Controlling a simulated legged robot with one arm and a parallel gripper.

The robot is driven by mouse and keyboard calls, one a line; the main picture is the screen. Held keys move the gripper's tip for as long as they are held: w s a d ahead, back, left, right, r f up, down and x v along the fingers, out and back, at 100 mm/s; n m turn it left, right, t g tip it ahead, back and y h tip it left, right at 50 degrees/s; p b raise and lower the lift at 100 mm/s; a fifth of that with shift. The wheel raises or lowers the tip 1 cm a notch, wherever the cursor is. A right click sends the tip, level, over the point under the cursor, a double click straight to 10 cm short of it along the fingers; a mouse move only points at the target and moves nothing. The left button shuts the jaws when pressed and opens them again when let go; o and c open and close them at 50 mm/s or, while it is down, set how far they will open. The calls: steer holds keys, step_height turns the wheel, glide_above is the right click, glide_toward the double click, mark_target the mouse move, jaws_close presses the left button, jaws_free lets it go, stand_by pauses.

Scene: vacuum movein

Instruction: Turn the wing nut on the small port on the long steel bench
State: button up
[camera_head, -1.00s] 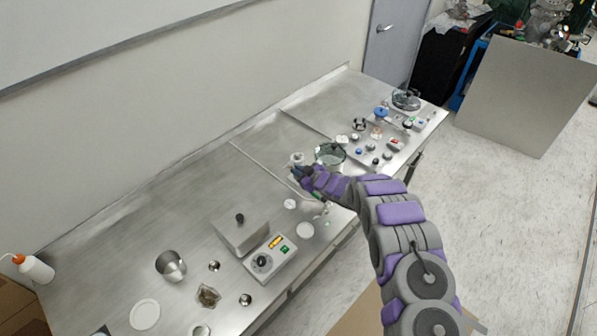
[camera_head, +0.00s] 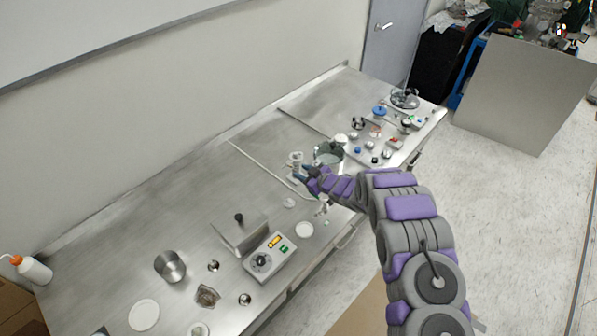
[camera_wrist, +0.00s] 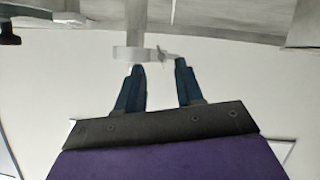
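The small port (camera_head: 296,160) is a pale metal fitting standing on the long steel bench (camera_head: 185,215), left of a glass vessel. In the wrist view the port's stem (camera_wrist: 133,22) runs to a pale clamp ring (camera_wrist: 132,53). The small wing nut (camera_wrist: 165,54) sits at the ring's right side. My gripper (camera_wrist: 159,66) is open, with two dark blue fingers apart and nothing clearly between them. The wing nut lies just beyond the fingertips, roughly in line with the gap. I cannot tell whether a finger touches it. In the head view my gripper (camera_head: 309,174) is beside the port.
A round glass vessel (camera_head: 329,153) stands close behind my gripper. A control box (camera_head: 270,258) and a metal block (camera_head: 239,234) stand nearer on the bench. Several small parts lie at the far end. A steel cup (camera_head: 170,266) is at the left. The bench's middle left is clear.

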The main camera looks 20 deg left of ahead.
steer(key=v, duration=1.3)
steer(key=shift+s+d, duration=0.15)
steer(key=shift+d, duration=0.05)
steer(key=shift+f, duration=0.1)
